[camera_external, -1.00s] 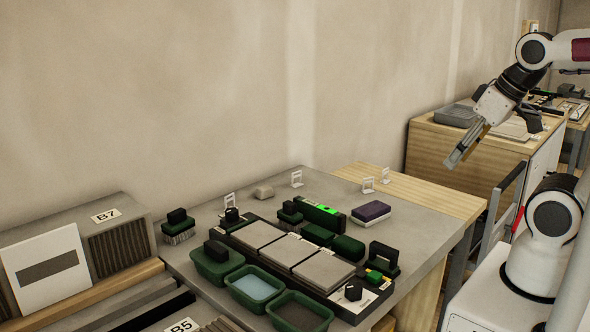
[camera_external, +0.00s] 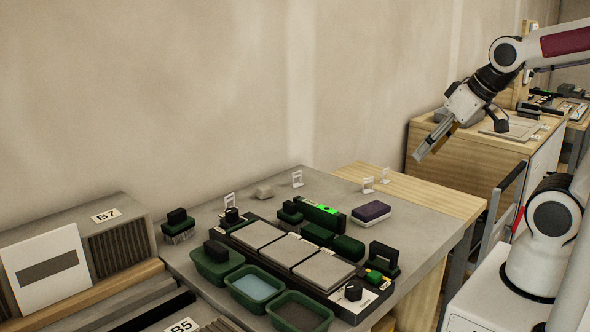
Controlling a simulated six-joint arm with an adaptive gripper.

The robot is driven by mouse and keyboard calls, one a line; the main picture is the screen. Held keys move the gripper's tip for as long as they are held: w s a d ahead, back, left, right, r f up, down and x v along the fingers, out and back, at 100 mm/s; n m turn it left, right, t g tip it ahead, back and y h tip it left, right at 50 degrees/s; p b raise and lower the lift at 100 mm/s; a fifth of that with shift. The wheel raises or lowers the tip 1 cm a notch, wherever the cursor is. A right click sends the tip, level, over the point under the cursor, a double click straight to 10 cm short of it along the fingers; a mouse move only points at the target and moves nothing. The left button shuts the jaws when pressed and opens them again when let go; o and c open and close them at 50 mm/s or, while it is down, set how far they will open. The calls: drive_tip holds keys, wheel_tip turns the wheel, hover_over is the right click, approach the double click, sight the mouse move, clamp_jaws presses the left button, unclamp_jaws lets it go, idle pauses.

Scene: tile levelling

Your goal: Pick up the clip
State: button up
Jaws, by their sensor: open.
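Several small white frame-shaped pieces, which look like the clips, stand upright on the workbench. One clip (camera_external: 368,185) and another clip (camera_external: 385,175) stand close together near the wooden strip at the back right. A third clip (camera_external: 297,178) stands at the back middle, and one more clip (camera_external: 230,200) is at the left behind a black-handled block. I cannot tell which one the task means. My gripper (camera_external: 424,153) is open and empty in the air, above and to the right of the back-right pair, tilted down to the left.
A dark tray with grey tiles (camera_external: 292,249) lies mid-bench. Green tubs (camera_external: 257,285) stand in front of it. A green level (camera_external: 320,213), a purple-topped block (camera_external: 371,211) and a black-handled tool (camera_external: 383,259) are nearby. The bench's back-right wooden strip (camera_external: 430,192) is mostly clear.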

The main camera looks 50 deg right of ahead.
drive_tip(key=w+f+t, duration=0.2)
drive_tip(key=w, duration=1)
drive_tip(key=m+t+h, duration=0.1)
drive_tip(key=t, duration=0.3)
approach(299, 172)
drive_tip(key=v, duration=0.3)
drive_tip(key=shift+a+f, duration=0.1)
drive_tip(key=shift+a, duration=0.25)
drive_tip(key=shift+w+d+f+t+h, duration=0.15)
drive_tip(key=shift+w+f+t+h, duration=0.2)
drive_tip(key=shift+f+t, duration=0.2)
drive_tip(key=shift+x, duration=3.3)
drive_tip(key=shift+f, duration=0.1)
drive_tip(key=shift+w+f, duration=0.1)
drive_tip(key=shift+w, duration=0.1)
